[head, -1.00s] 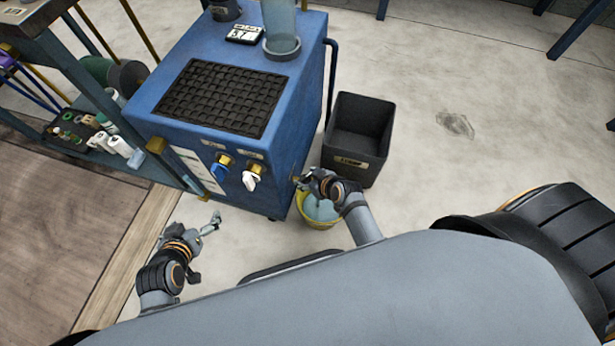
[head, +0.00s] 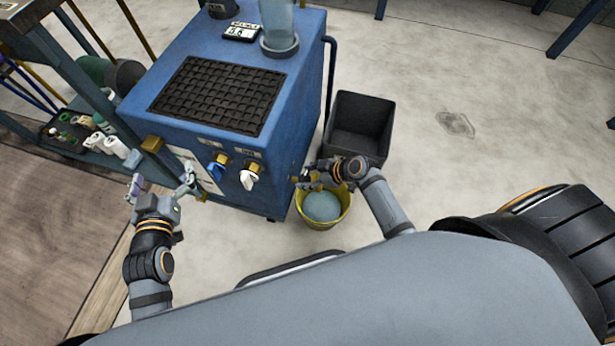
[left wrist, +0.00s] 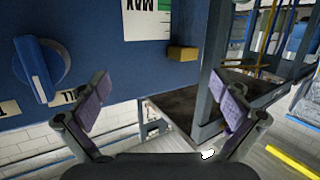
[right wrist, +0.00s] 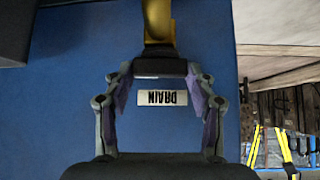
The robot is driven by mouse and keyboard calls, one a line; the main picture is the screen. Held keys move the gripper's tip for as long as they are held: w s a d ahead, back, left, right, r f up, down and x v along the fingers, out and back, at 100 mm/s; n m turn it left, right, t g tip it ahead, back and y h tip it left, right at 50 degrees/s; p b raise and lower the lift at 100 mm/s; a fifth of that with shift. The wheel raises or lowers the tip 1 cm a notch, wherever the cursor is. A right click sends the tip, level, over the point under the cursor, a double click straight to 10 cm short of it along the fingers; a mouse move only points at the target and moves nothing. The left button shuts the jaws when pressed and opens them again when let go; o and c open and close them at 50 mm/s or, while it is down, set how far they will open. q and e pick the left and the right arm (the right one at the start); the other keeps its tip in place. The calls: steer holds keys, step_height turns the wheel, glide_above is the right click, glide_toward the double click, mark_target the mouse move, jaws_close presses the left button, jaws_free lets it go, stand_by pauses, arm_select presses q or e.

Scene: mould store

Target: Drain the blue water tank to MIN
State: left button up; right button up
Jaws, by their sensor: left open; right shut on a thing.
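The blue water tank (head: 180,120) stands at the upper middle of the head view. Its front carries a blue knob (head: 216,168), a white knob (head: 249,178) and a pale gauge plate. The plate's upside-down MAX mark (left wrist: 146,20) shows in the left wrist view; the water level cannot be read. My right gripper (head: 305,176) is shut on the dark handle of the brass drain tap (right wrist: 158,25), near the DRAIN label (right wrist: 162,98). A yellow bucket (head: 346,207) holding water is below it. My left gripper (head: 164,184) is open and empty before the tank's left front corner.
A black bin (head: 372,106) stands right of the tank. A shelf (head: 85,155) with bottles is at the left. Floor is clear at the right.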

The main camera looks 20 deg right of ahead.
arm_select(q)
step_height(320, 180, up, 7)
steer(key=w+t, duration=0.1)
steer(key=t, duration=0.2)
steer(key=shift+w, duration=0.25)
arm_select(e)
steer(key=shift+n+g+y, duration=0.4)
steer(key=shift+n, duration=0.3)
arm_select(q)
steer(key=shift+a, duration=0.1)
steer(key=shift+f, duration=0.1)
arm_select(e)
steer(key=o, duration=1.2)
steer(key=shift+c, duration=0.2)
steer(key=v, duration=1.2)
steer(key=shift+w, duration=0.1)
